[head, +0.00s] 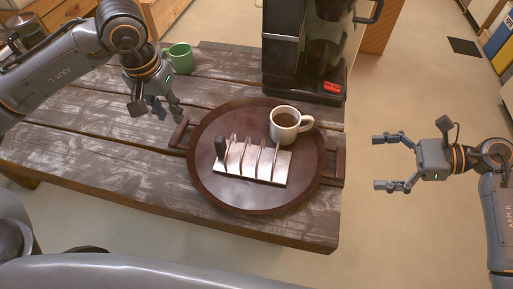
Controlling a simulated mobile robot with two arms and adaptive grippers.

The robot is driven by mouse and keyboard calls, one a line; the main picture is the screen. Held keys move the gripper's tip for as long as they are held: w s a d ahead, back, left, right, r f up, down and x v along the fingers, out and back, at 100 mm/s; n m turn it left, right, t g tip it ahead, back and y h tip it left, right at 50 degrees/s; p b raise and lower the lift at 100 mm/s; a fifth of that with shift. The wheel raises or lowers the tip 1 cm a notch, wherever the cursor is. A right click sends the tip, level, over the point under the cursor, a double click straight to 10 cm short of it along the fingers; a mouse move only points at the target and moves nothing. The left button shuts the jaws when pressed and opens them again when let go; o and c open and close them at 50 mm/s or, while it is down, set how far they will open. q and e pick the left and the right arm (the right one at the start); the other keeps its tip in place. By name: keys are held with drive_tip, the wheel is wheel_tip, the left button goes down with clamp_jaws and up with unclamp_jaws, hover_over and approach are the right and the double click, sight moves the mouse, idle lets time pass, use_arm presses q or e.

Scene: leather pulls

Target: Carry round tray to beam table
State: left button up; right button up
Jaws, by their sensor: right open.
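The round tray (215,187) is dark brown and lies flat on a weathered plank table. It has a handle on its left side (179,133) and one on its right side (340,165). A white mug of dark coffee (284,125) and a metal toast rack (253,163) stand on it. My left gripper (167,112) hangs above the table, up and left of the left handle, with its fingers apart and empty. My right gripper (378,162) is open, to the right of the right handle and beyond the table edge, touching nothing. I cannot tell which place is the beam table.
A black coffee machine (283,50) stands behind the tray near the table's right edge. A green mug (180,58) stands at the back left. Bare planks (95,150) lie left of the tray. The floor (410,230) right of the table is clear.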

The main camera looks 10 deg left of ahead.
sight(178, 131)
use_arm(q)
drive_tip(key=f, duration=0.7)
drive_tip(key=shift+w+f, duration=0.2)
drive_tip(key=shift+w, duration=0.2)
use_arm(e)
drive_tip(key=x, duration=0.7)
drive_tip(key=shift+a, duration=0.25)
use_arm(q)
clamp_jaws()
use_arm(e)
drive_tip(key=c, duration=1.4)
drive_tip(key=shift+c, duration=0.2)
use_arm(q)
drive_tip(key=shift+r, duration=0.15)
